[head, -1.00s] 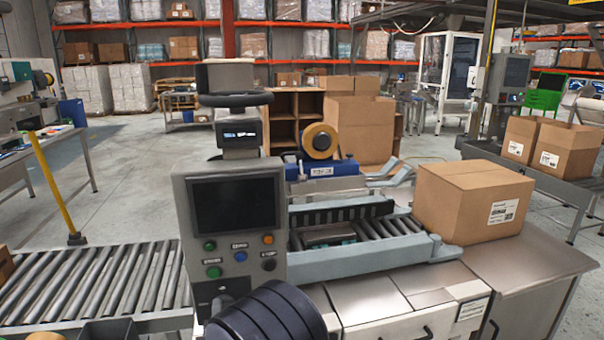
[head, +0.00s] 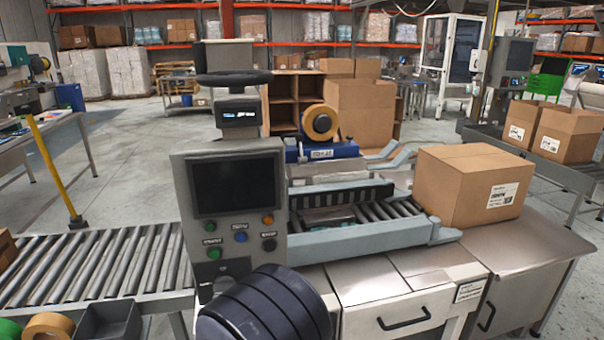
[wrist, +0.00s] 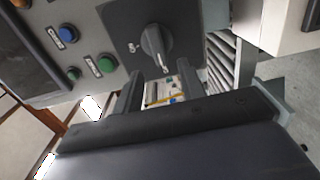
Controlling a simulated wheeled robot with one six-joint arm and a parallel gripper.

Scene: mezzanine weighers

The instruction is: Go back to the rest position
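My gripper (wrist: 158,78) shows in the wrist view with its two dark fingers apart and nothing between them. It is in front of a grey control panel (wrist: 110,25), near a rotary knob (wrist: 155,45). Blue and green buttons are left of the knob. In the head view, the control panel (head: 181,205) has a dark screen (head: 235,187) above several buttons. A dark, rounded part of my arm (head: 268,308) stands in front of the panel's lower edge and hides what is behind it. The fingers do not show in the head view.
A carton (head: 460,195) sits on the metal counter (head: 530,240), right of the short roller bed (head: 375,222). A roller conveyor (head: 95,265) runs at the left. A grey bin (head: 108,322) and a tape roll (head: 47,325) are at the lower left. Open floor lies behind.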

